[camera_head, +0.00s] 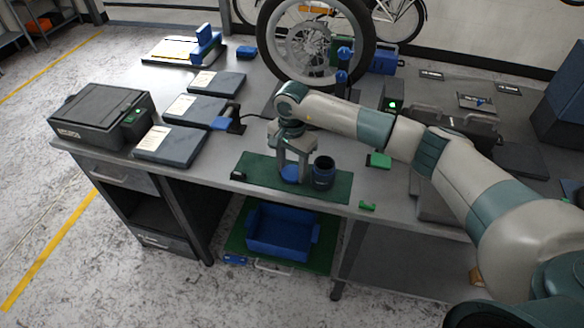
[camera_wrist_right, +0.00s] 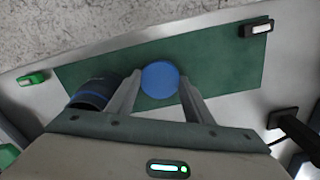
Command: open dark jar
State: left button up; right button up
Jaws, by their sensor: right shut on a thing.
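The dark jar (camera_head: 323,175) stands upright on the green mat (camera_head: 255,168) and has no lid on it; its top looks open and dark. It also shows in the wrist view (camera_wrist_right: 92,92), left of the fingers, with a blue band. My right gripper (camera_head: 294,177) points down beside the jar, on its left, shut on a round blue lid (camera_wrist_right: 160,80). The lid (camera_head: 290,173) is low over the mat or touching it; I cannot tell which. My left gripper is out of view.
A small dark block (camera_head: 238,175) sits at the mat's left edge. Green pieces (camera_head: 378,160) lie to the right. Dark flat cases (camera_head: 170,146) and a black box (camera_head: 100,115) fill the left. A wheel (camera_head: 315,45) stands behind. A blue bin (camera_head: 280,232) is below the table edge.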

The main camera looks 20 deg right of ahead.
aim_at(292, 172)
jog(key=o, duration=0.9)
jog(key=shift+c, duration=0.2)
jog(key=shift+r+p, duration=0.15)
jog(key=shift+p, duration=0.15)
jog(key=shift+r, duration=0.15)
pick_arm(q)
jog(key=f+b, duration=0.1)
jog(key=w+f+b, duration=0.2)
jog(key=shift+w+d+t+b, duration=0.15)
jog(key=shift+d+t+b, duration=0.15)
jog(key=shift+b, duration=0.05)
pick_arm(e)
notch_tip(292, 172, up, 12)
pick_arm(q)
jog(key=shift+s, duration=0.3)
pick_arm(e)
jog(key=shift+a+f, duration=0.1)
jog(key=shift+f, duration=0.15)
